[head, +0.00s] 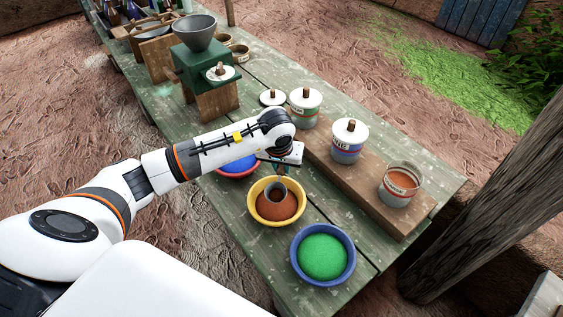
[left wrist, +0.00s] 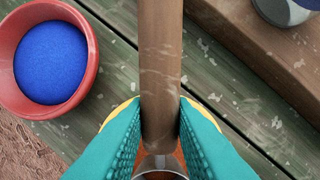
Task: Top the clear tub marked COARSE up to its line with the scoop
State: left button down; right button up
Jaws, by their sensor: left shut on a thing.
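The clear tub (head: 399,186) at the right end of the wooden board is lidless and shows orange-brown grains inside; its small label is hard to read. The scoop (head: 275,187) has a metal cup and a brown handle (left wrist: 161,60). My left gripper (head: 282,168) is shut on that handle, its teal fingers on both sides of it in the left wrist view (left wrist: 160,125). The scoop's cup is at the yellow bowl (head: 252,203) of orange-brown grains (head: 278,209); whether it is loaded I cannot tell. My right gripper is out of view.
Two lidded tubs (head: 348,142) (head: 305,107) stand on the board (head: 365,190), left of the open tub. A loose white lid (head: 272,97) lies behind. A red bowl of blue powder (left wrist: 50,62) and a blue bowl of green powder (head: 323,256) flank the yellow bowl. A green mill (head: 205,65) stands farther back.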

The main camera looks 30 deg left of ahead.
aim_at(281, 176)
pick_arm(q)
jog(key=shift+f+b, duration=1.9)
jog(key=shift+f, duration=0.45)
jog(key=shift+s+d+f, duration=0.1)
jog(key=shift+s+f, duration=0.1)
jog(key=shift+f, duration=0.2)
jog(key=shift+r, duration=0.2)
